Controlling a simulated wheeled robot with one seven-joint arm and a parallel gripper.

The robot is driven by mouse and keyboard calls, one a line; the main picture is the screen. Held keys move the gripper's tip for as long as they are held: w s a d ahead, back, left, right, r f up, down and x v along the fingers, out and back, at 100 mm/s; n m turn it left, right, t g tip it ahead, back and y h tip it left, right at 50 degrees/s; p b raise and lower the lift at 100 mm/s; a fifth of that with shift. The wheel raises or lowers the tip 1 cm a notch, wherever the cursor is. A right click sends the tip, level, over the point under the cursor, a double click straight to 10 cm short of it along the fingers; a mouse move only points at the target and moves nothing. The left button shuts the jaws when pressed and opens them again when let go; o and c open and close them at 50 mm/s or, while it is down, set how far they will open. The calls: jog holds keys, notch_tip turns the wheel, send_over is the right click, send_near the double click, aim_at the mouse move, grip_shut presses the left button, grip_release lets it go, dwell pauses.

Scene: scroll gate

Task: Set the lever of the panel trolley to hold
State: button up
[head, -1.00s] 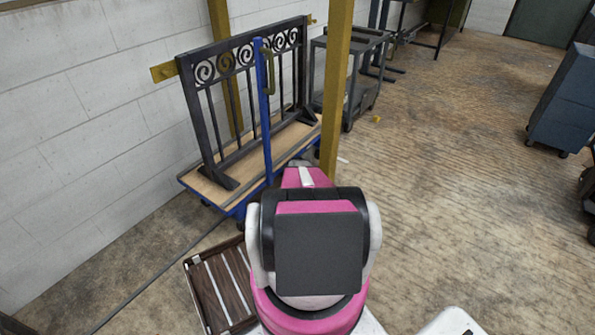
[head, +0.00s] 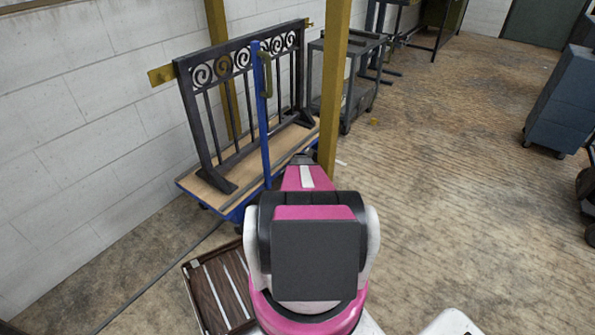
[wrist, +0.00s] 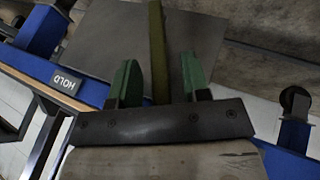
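The panel trolley (head: 215,197) has a blue frame and a wooden deck and stands along the wall at the left of the head view. In the wrist view a HOLD label (wrist: 66,85) sits on its blue frame, left of a grey plate (wrist: 105,35). An olive bar (wrist: 157,28), which looks like the lever, runs down from the top edge between the green fingers of my gripper (wrist: 160,68). The fingers are apart, with a gap on each side of the bar. In the head view my arm hides the lever and most of my gripper.
A dark scroll gate panel (head: 208,120) stands on the trolley, with a blue post (head: 262,125) in front. A yellow post (head: 331,100) rises close to my arm. A slatted brown crate (head: 222,292) lies at the lower left.

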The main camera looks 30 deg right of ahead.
jog(key=v, duration=1)
jog(key=shift+s+r, duration=0.15)
jog(key=shift+r, duration=0.2)
dwell(0.3)
